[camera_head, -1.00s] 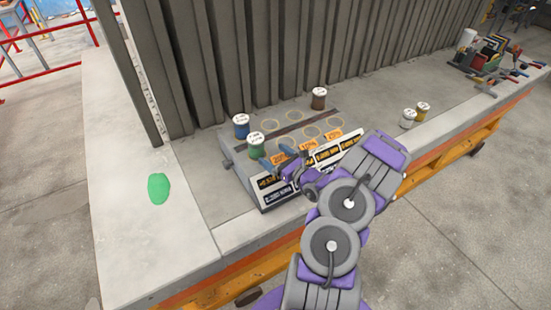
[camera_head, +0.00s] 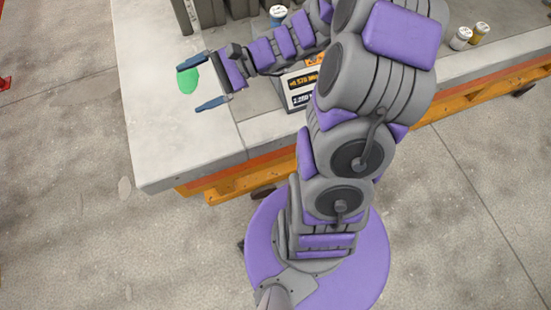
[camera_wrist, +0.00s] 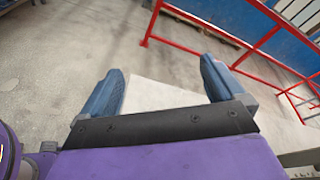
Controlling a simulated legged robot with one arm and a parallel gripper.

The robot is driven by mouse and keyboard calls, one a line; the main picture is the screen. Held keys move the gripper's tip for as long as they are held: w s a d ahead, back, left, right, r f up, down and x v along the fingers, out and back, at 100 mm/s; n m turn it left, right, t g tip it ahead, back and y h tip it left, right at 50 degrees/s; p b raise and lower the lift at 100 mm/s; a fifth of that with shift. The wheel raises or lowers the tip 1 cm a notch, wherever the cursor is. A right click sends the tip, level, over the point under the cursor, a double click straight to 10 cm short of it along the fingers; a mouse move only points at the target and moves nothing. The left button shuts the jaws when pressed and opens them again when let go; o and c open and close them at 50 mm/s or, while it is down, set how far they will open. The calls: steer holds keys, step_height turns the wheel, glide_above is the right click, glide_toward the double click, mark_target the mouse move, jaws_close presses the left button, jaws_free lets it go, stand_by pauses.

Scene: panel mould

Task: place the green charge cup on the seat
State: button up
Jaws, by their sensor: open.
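My gripper (camera_head: 189,88) is open and empty, its two blue fingers spread over the pale slab at the left. The open fingers also show in the wrist view (camera_wrist: 160,68), with no cup between them. The seats on the block are hidden too. Only the block's labelled front face (camera_head: 300,88) shows beside my arm.
A blue cup (camera_head: 278,14) with a white lid stands at the top edge of the head view. A white cup (camera_head: 460,38) and a yellow one (camera_head: 480,32) stand at the right. Red railings (camera_wrist: 265,40) show in the wrist view. The slab's front left is clear.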

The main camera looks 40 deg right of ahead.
steer(key=s+a+n+g+h, duration=0.3)
steer(key=s+n+g, duration=0.1)
steer(key=s, duration=0.4)
steer(key=s+a+n+g+h, duration=0.3)
steer(key=s+n, duration=0.2)
steer(key=s, duration=0.3)
steer(key=s+d+r+n+h, duration=0.1)
steer(key=s+d+n+h, duration=0.4)
steer(key=s+d+h, duration=0.3)
steer(key=s+d, duration=0.1)
steer(key=s, duration=0.1)
steer(key=shift+s+d+n+t+h, duration=0.15)
steer(key=shift+s+n+t+h, duration=0.15)
steer(key=shift+s+h, duration=0.1)
steer(key=shift+w, duration=0.1)
steer(key=shift+f+b, duration=0.4)
steer(key=shift+b, duration=0.05)
